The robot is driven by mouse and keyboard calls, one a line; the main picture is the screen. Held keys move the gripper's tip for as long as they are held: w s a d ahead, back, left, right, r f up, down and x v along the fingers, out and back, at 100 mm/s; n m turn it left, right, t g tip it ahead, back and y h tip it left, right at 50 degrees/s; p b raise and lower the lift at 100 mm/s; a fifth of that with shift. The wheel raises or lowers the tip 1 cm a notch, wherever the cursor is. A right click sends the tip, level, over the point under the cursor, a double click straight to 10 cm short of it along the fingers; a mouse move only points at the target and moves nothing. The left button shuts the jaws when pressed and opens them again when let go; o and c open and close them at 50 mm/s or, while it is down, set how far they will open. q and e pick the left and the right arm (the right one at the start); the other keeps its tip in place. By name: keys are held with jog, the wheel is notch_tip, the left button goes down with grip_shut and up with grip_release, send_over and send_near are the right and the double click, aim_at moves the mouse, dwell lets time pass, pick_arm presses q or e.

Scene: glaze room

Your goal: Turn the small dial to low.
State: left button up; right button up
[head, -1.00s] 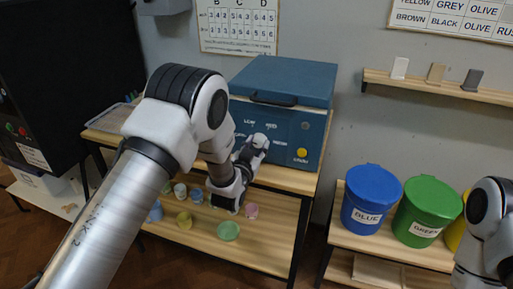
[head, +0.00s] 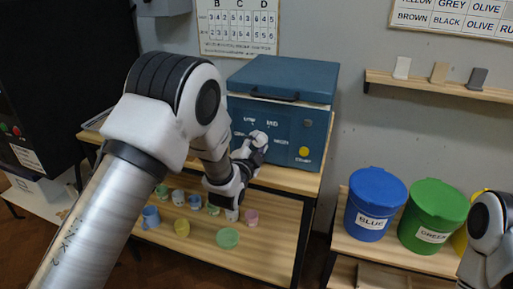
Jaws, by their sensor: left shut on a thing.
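The blue machine (head: 282,78) stands on a wooden table, its control panel facing me. My left gripper (head: 258,139) reaches the middle of this panel and is shut on the small dial. The gripper covers the dial, so its pointer cannot be read. Small white labels ring the spot; one above it on the left seems to read LOW (head: 249,121), but the print is blurred. My right arm shows only at the right edge; its gripper is out of view.
A yellow button (head: 304,152) and a small dark round fitting (head: 307,123) sit right of the dial. Several small cups and a green bowl (head: 228,238) stand on the shelf below. Blue (head: 375,205) and green (head: 432,215) lidded buckets stand at the right.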

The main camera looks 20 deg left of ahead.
pick_arm(q)
jog(key=shift+w+r+m, duration=0.15)
jog(key=shift+r+m, duration=0.25)
jog(key=o, duration=1.1)
jog(key=shift+o, duration=0.2)
jog(key=shift+w+d+f, duration=0.1)
jog(key=shift+f, duration=0.2)
jog(key=s, duration=1.2)
jog(key=shift+a, duration=0.2)
jog(key=shift+f, duration=0.1)
